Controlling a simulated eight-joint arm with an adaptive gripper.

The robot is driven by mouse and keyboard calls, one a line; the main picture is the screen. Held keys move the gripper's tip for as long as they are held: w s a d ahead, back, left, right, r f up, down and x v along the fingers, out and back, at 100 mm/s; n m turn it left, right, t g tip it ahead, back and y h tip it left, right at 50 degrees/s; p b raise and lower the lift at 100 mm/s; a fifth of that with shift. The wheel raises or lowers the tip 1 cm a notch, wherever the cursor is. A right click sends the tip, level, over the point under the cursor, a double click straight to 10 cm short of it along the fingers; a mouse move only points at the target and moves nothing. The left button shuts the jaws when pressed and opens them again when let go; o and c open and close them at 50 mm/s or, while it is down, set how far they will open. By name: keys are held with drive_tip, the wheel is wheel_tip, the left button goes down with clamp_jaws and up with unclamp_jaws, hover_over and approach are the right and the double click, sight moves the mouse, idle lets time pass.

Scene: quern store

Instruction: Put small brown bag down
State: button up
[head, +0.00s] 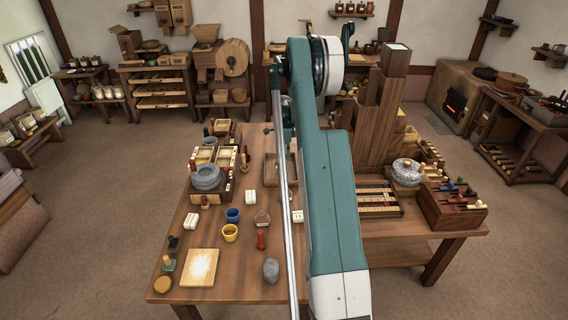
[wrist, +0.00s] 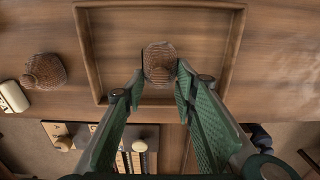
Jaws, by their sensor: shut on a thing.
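The small brown bag (wrist: 160,62) shows between the fingertips of my gripper (wrist: 162,78) in the wrist view. The gripper's green fingers are closed on its sides. The bag appears over the floor of a shallow wooden tray (wrist: 240,45), near the rim closest to the gripper; I cannot tell whether it touches the floor. In the head view my arm covers the gripper and the bag, and part of a wooden tray (head: 266,174) shows at the arm's left side.
In the wrist view, another brown rounded thing (wrist: 44,71) and a white block (wrist: 13,97) lie left of the tray. In the head view, a blue cup (head: 232,215), a yellow cup (head: 230,233) and a grey stone (head: 271,270) stand on the table. The tray floor beyond the bag looks empty.

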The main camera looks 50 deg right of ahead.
drive_tip(key=shift+f, duration=0.75)
drive_tip(key=shift+f, duration=0.15)
drive_tip(key=o, duration=0.9)
wheel_tip(320, 180, up, 12)
drive_tip(key=shift+r+p, duration=0.15)
drive_tip(key=shift+p, duration=0.55)
drive_tip(key=shift+a+r, duration=0.1)
